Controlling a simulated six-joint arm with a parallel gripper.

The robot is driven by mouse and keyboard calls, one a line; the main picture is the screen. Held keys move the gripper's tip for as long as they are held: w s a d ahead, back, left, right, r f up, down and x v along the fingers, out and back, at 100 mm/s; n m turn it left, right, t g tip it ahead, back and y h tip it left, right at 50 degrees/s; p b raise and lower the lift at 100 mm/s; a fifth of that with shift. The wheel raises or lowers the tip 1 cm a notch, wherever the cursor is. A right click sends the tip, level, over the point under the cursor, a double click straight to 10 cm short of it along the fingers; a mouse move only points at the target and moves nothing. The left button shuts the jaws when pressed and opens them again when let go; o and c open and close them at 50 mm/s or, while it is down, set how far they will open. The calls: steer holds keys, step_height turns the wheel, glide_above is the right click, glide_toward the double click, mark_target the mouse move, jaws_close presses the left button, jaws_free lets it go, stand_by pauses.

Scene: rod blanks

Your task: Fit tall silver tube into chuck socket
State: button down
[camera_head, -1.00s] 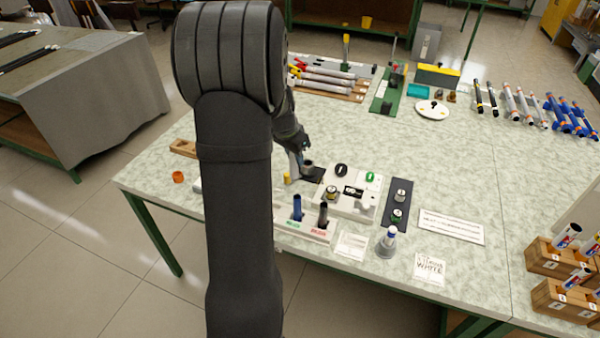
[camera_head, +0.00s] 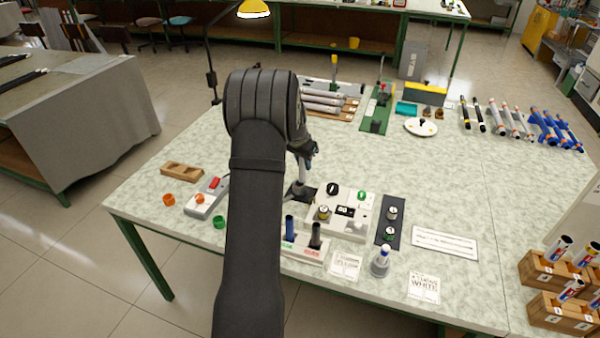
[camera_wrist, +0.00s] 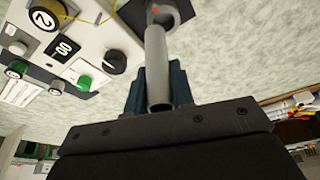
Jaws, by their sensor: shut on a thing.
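The tall silver tube (camera_wrist: 158,75) is between the fingers of my gripper (camera_wrist: 158,90) in the wrist view. Its near open end faces the camera and its far end is at the grey chuck socket (camera_wrist: 172,14). In the head view the tube (camera_head: 302,172) stands about upright below my gripper (camera_head: 304,152), over the socket (camera_head: 299,190) on its dark base plate. My gripper is shut on the tube. I cannot tell whether the tube's lower end is inside the socket or just above it.
A white panel (camera_head: 350,226) with knobs and a small display stands right of the socket. A holder (camera_head: 306,250) with a blue and a dark tube is in front. My arm hides part of the table's near left. The table behind the panel is mostly clear.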

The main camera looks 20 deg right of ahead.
mark_target(300, 171)
steer(key=shift+w+a+f, duration=0.1)
steer(key=shift+w+f, duration=0.1)
steer(key=shift+f, duration=0.6)
steer(key=shift+w+a+f, duration=0.15)
steer(key=shift+w+f, duration=0.05)
steer(key=shift+f, duration=0.6)
steer(key=shift+w+a+f, duration=0.1)
steer(key=shift+w+f, duration=0.1)
steer(key=shift+f, duration=0.6)
steer(key=shift+f, duration=0.15)
steer(key=c, duration=1.2)
jaws_free()
steer(key=shift+c, duration=0.2)
steer(key=v, duration=1.2)
